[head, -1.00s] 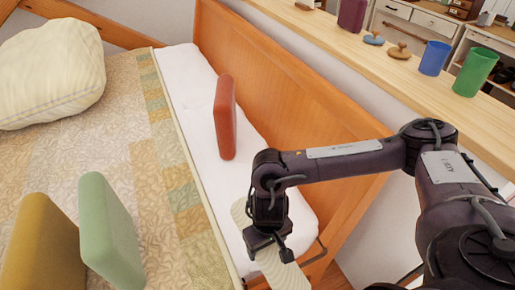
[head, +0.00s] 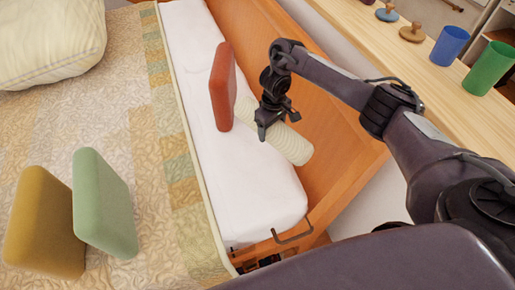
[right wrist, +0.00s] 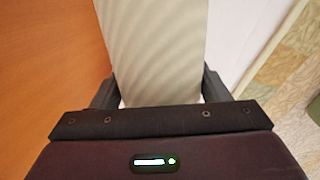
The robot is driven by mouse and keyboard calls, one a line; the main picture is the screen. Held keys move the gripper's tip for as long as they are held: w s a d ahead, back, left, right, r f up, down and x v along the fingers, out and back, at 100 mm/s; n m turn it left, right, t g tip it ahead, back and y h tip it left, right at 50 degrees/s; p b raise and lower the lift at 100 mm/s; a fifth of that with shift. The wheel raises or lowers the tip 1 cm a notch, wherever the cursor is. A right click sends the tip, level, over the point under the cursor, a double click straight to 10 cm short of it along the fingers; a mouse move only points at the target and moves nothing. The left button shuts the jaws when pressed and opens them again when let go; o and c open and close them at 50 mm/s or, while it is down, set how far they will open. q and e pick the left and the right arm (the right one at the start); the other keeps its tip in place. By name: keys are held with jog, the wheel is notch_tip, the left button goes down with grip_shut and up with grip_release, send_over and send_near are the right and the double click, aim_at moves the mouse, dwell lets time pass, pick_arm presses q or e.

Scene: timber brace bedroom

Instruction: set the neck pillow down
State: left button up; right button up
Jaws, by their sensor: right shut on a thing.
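The cream ribbed neck pillow (head: 290,146) is a long roll in the head view. It lies slantwise over the white strip and close to the wooden board, its far end beside the red cushion. My right gripper (head: 268,128) is above it and shut on its middle. In the right wrist view the pillow (right wrist: 155,50) fills the space between the two fingers. I cannot tell whether its underside touches the white surface. My left gripper is not in view.
A red cushion (head: 221,88) stands upright on the white mattress edge (head: 262,200). The orange board (head: 335,165) runs along its right. Green (head: 103,205) and mustard (head: 45,222) cushions stand on the quilt. Blue (head: 449,46) and green (head: 487,68) cups stand on the shelf.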

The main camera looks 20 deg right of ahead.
notch_tip(320, 180, down, 13)
jog(key=b, duration=0.9)
jog(key=shift+r, duration=0.1)
jog(key=shift+f+b, duration=0.35)
notch_tip(320, 180, down, 3)
jog(key=shift+f+b, duration=0.2)
jog(key=shift+b, duration=0.5)
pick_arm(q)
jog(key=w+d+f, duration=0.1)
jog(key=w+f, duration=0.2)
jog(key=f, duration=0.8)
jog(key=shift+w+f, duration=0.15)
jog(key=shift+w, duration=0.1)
pick_arm(e)
jog(key=shift+f, duration=0.1)
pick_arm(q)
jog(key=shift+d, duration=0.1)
pick_arm(e)
jog(key=shift+f, duration=0.15)
jog(key=o, duration=1.2)
jog(key=shift+c, duration=0.2)
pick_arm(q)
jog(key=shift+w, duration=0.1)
